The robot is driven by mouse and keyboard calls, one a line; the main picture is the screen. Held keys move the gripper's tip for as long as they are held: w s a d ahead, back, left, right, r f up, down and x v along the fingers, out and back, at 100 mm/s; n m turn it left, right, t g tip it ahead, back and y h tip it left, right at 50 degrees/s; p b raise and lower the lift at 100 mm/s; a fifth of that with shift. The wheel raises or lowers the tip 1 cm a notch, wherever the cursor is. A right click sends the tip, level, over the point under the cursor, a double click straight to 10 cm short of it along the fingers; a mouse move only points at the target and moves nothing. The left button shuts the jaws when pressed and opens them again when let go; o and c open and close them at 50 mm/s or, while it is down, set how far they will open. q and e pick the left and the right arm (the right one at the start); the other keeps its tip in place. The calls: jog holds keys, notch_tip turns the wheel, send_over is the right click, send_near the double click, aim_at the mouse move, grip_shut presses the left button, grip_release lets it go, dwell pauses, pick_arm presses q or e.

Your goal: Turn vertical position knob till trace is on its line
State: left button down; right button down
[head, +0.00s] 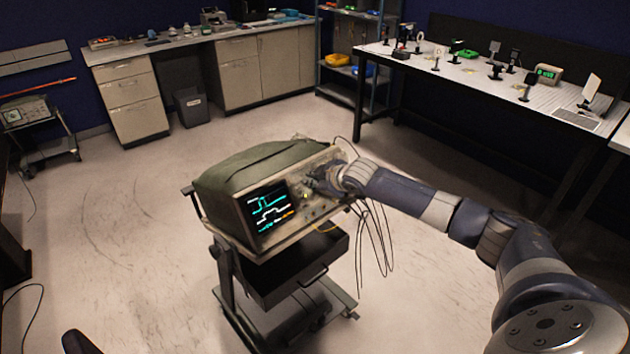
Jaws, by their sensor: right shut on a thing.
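An oscilloscope (246,207) with a green cloth cover on top stands on a wheeled cart. Its screen (267,208) is lit, with a cyan trace above a white trace and small text along the bottom. My right gripper (318,184) is at the control panel to the right of the screen. It is shut on a knob there, which the fingers and wrist hide. Which knob it is, I cannot tell. At this size I cannot tell how either trace sits against a line. My left gripper is not in view.
The cart (228,277) has an open dark drawer (292,272) below the oscilloscope. Cables (378,245) hang from its right side. A long bench (463,70) with optics parts stands at the back right. Cabinets (126,98) line the back wall. The floor around the cart is clear.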

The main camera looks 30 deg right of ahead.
jog(key=shift+m+p, duration=0.7)
jog(key=shift+d+m+y+p, duration=0.1)
jog(key=shift+m+y+p, duration=0.25)
jog(key=shift+m, duration=0.45)
jog(key=c, duration=1.9)
grip_release()
jog(key=shift+s, duration=0.1)
jog(key=v, duration=1.1)
jog(key=shift+s+d+r, duration=0.15)
jog(key=shift+r, duration=0.25)
